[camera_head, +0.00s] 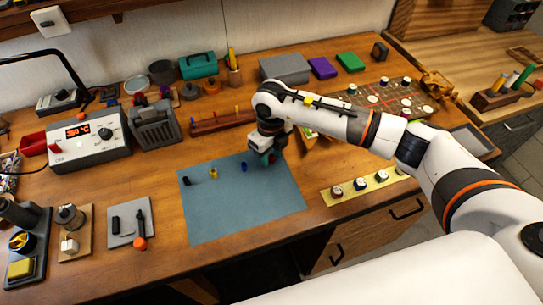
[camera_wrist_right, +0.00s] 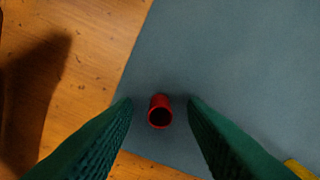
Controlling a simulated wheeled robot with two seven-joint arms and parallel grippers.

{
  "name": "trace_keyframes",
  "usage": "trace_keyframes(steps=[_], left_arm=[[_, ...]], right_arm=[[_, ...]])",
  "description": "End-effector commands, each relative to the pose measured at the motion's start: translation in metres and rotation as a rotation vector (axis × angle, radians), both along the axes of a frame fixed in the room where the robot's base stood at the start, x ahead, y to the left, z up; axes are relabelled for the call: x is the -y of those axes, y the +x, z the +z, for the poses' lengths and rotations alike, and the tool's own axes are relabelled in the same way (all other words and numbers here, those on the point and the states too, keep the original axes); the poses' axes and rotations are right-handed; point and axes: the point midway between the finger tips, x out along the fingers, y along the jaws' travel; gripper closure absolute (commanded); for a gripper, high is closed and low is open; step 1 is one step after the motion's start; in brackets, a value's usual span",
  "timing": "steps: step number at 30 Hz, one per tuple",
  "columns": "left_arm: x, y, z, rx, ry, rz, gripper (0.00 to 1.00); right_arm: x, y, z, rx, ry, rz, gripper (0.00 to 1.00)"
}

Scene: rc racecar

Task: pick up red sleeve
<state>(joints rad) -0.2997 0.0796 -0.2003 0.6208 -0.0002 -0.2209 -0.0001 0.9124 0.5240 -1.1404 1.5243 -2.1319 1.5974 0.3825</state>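The red sleeve (camera_wrist_right: 160,111) is a small hollow red tube near the edge of the blue-grey mat (camera_wrist_right: 240,60). In the right wrist view it stands between the two green fingers of my right gripper (camera_wrist_right: 160,103), with gaps on both sides. The gripper is open and holds nothing. In the head view my right gripper (camera_head: 265,157) is low over the mat's far right corner, with the red sleeve (camera_head: 272,159) partly hidden by it. My left gripper is not in view.
A blue sleeve (camera_head: 244,167), a yellow sleeve (camera_head: 214,173) and a dark sleeve (camera_head: 186,181) stand on the mat left of the gripper. A wooden rack (camera_head: 222,121) lies behind. A yellow strip (camera_head: 362,187) with round pieces is at right. The mat's front is clear.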

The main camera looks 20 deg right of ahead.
Motion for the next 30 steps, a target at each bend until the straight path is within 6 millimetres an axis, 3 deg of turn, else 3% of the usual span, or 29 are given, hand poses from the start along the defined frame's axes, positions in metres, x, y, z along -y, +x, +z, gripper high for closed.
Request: trace_keyframes(steps=[1, 7, 8, 20, 23, 30], left_arm=[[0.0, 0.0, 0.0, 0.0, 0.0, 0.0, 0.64], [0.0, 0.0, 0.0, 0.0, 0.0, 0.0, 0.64], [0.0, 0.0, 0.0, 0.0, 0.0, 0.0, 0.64], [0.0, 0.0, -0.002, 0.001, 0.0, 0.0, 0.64], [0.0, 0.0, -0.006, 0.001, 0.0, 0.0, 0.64], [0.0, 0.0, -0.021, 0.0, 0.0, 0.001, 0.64]], right_arm=[[0.0, 0.0, 0.0, 0.0, 0.0, 0.0, 0.66], [0.0, 0.0, 0.0, 0.0, 0.0, 0.0, 0.99], [0.0, 0.0, 0.001, 0.0, 0.0, 0.0, 1.0], [0.0, 0.0, 0.004, 0.001, 0.0, 0.0, 1.0], [0.0, 0.001, 0.014, 0.003, 0.001, 0.0, 1.0], [0.0, 0.001, 0.062, 0.004, 0.001, 0.001, 1.0]])
